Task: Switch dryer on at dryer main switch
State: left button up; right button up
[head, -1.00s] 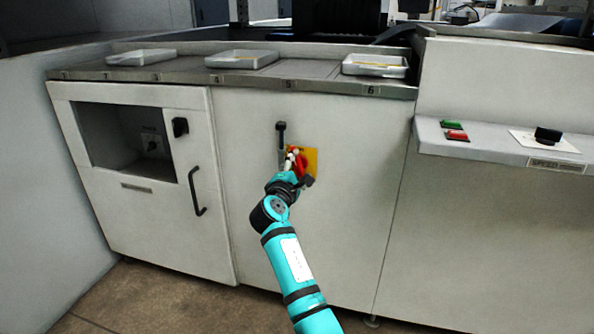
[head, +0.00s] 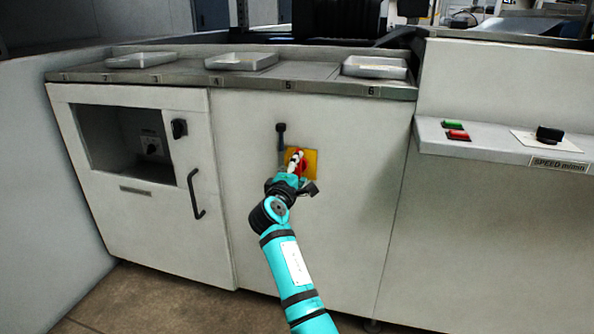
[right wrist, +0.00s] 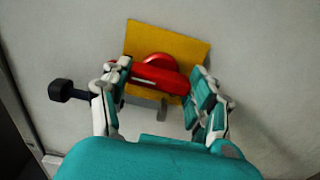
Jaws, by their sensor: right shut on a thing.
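A red rotary switch handle (head: 303,166) sits on a yellow square plate (head: 312,157) on the white cabinet front. In the right wrist view the red handle (right wrist: 158,72) lies nearly level across the yellow plate (right wrist: 190,48), tilted slightly down to the right. My right gripper (head: 297,168) is at the handle, partly covering it in the head view. In the right wrist view its fingers (right wrist: 160,77) are at the two ends of the handle, shut on it. My left gripper is not in view.
A recess at left holds a dark knob (head: 152,147). Trays (head: 374,67) stand on the ledge above. Green and red buttons (head: 456,135) and a black speed knob (head: 549,134) are on the right shelf.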

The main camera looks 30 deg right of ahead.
jog(key=o, duration=1.2)
jog(key=v, duration=1.2)
